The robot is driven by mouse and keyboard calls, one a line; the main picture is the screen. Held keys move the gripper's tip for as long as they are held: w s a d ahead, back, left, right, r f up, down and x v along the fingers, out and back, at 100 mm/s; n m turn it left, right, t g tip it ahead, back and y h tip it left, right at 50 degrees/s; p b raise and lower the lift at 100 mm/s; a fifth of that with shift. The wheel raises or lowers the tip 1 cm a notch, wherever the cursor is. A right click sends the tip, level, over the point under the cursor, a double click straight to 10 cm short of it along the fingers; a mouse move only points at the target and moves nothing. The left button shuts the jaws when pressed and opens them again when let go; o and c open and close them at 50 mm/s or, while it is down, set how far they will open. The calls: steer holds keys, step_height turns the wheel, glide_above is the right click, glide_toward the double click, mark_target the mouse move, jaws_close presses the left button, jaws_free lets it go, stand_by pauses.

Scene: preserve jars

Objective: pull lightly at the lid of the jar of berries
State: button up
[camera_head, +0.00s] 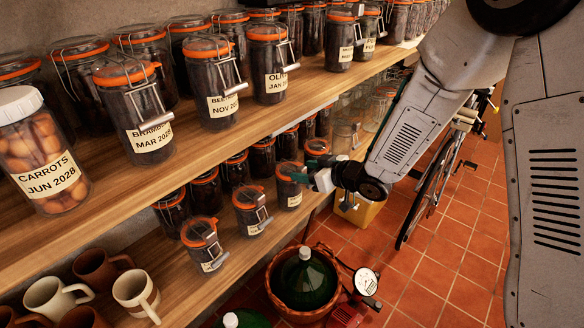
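Clip-top jars with orange lids stand on two wooden shelves. On the upper shelf, one jar (213,85) has a label beginning "BE" and "NOV 2028"; the rest of its first word is hard to read. Its lid is down and its wire clip hangs at the right. My gripper (306,168) is lower, at the edge of the lower shelf. Its green-tipped fingers overlap the lid of a dark jar (290,192) whose label is too small to read. I cannot tell whether they touch or grip that lid.
A brambles jar (134,112), an olive jar (267,68) and a carrots jar (42,160) share the upper shelf. Mugs (137,294) stand lower left. A green demijohn (303,280) in a basket, a yellow crate (357,208) and a bicycle (432,190) are on the tiled floor.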

steer(key=v, duration=0.7)
stand_by(0.4)
